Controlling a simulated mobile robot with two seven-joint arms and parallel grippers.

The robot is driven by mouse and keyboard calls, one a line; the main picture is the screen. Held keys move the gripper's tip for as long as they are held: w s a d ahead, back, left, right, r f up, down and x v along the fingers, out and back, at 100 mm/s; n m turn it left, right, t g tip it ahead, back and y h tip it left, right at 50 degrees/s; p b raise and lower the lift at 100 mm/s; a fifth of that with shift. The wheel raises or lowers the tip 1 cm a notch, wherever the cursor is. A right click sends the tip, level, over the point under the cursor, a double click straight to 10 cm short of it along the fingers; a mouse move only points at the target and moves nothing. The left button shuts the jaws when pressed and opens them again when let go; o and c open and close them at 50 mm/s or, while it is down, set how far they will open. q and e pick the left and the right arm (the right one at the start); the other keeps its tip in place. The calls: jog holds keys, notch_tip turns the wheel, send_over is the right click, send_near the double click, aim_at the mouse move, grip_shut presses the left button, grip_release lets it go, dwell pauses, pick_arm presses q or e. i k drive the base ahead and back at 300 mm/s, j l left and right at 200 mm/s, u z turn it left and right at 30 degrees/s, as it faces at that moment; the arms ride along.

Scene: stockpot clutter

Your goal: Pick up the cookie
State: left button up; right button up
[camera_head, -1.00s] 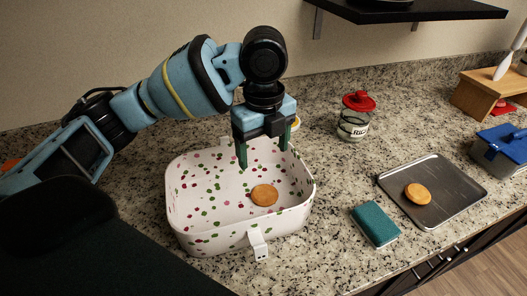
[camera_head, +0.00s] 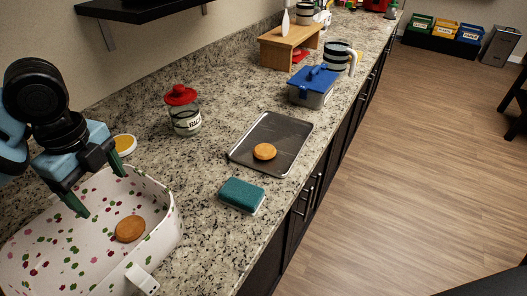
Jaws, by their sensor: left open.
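One round golden-brown cookie (camera_head: 265,151) lies on a dark metal tray (camera_head: 241,158) on the counter. A second cookie (camera_head: 130,228) lies inside a white container with red and green spots (camera_head: 160,246) at the lower left. My left gripper (camera_head: 101,190) is open and empty, fingers pointing down over the spotted container, up and left of the cookie in it. It is well to the left of the tray. My right gripper is not in view.
A teal sponge (camera_head: 241,194) lies between the container and the tray. A glass jar with a red lid (camera_head: 184,112), a blue-lidded box (camera_head: 314,85), a wooden stand (camera_head: 289,46) and a striped mug (camera_head: 335,55) stand farther back. A dark shelf (camera_head: 140,9) hangs above.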

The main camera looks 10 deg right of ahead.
aim_at(265, 152)
jog(key=i+l, duration=0.2)
jog(key=l, duration=0.15)
jog(key=i+l+z, duration=0.1)
jog(key=l, duration=0.3)
jog(key=i+l, duration=0.25)
jog(key=l+z, duration=0.05)
jog(key=l, duration=0.05)
